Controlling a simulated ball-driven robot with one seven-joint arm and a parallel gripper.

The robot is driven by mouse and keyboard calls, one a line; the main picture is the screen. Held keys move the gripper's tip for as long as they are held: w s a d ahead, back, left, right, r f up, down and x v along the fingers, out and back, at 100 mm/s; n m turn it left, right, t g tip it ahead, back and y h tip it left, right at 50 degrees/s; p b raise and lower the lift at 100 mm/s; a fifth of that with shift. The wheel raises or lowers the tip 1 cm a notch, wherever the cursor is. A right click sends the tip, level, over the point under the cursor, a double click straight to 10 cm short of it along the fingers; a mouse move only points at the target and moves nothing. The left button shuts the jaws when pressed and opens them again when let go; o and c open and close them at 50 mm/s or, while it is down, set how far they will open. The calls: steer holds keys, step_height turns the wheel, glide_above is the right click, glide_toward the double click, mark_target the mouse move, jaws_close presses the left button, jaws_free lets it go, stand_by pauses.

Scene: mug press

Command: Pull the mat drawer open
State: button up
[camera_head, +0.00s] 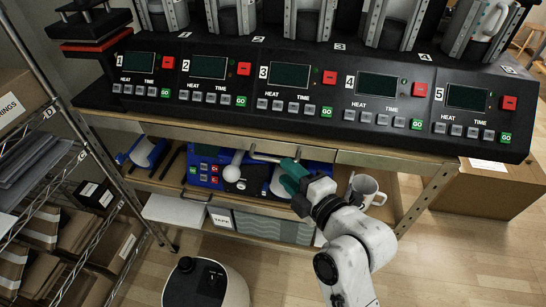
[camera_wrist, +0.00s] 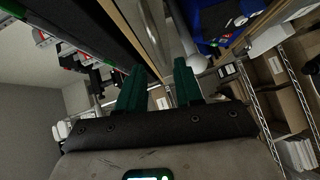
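The drawer front looks flush with the counter.
Above is a black panel (camera_head: 290,85) of numbered mug presses. The shelf below holds a blue device (camera_head: 205,170), a white ball-topped lever (camera_head: 232,172) and a white mug (camera_head: 367,188).

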mark_target(273, 158)
steer(key=p+x, duration=0.1)
steer(key=x, duration=0.5)
steer(key=shift+w+a+f, duration=0.1)
steer(key=shift+w+a, duration=0.05)
steer(key=shift+w, duration=0.25)
jaws_close()
